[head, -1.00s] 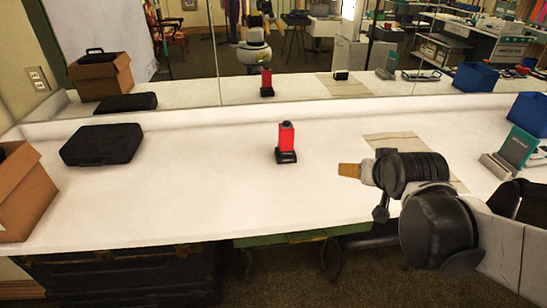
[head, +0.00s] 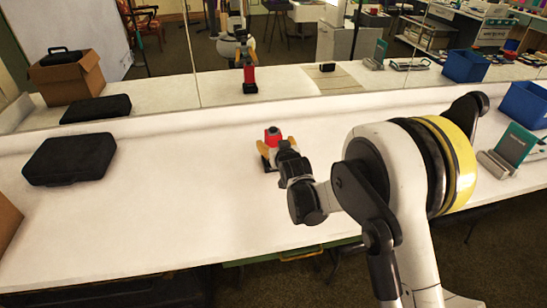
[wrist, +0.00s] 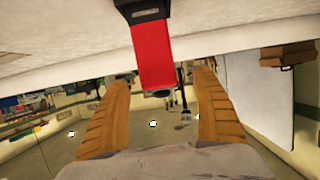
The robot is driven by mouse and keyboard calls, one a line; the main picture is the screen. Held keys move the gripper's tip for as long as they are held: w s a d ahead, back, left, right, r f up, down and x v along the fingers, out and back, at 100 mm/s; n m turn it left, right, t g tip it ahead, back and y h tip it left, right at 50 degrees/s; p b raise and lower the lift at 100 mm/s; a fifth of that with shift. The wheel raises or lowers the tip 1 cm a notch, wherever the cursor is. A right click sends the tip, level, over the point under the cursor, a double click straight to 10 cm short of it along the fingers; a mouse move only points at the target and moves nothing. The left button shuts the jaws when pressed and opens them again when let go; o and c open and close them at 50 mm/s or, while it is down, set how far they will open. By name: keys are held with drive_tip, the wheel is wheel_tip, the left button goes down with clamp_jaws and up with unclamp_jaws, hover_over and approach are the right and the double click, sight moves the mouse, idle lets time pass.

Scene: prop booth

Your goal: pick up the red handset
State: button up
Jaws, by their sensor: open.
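The red handset (head: 272,134) stands upright in its black base (head: 268,163) on the white counter, partly hidden by my gripper in the head view. My gripper (head: 277,145) is open, with one orange finger on each side of the handset. In the wrist view the scene is upside down. There the handset (wrist: 152,55) hangs from its base (wrist: 143,10) at the top. Its free end reaches between the tips of my open gripper (wrist: 162,80), with gaps visible on both sides.
A mirror along the back repeats the handset (head: 249,75) and my arm. A black case (head: 70,158) lies at left. A teal and grey device (head: 508,150) and a blue bin (head: 526,104) stand at right.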

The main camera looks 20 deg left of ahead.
sight(275, 140)
drive_tip(key=b+x, duration=0.2)
drive_tip(key=x, duration=0.3)
drive_tip(key=shift+w+d, duration=0.1)
drive_tip(key=shift+w, duration=0.45)
drive_tip(key=c, duration=1.5)
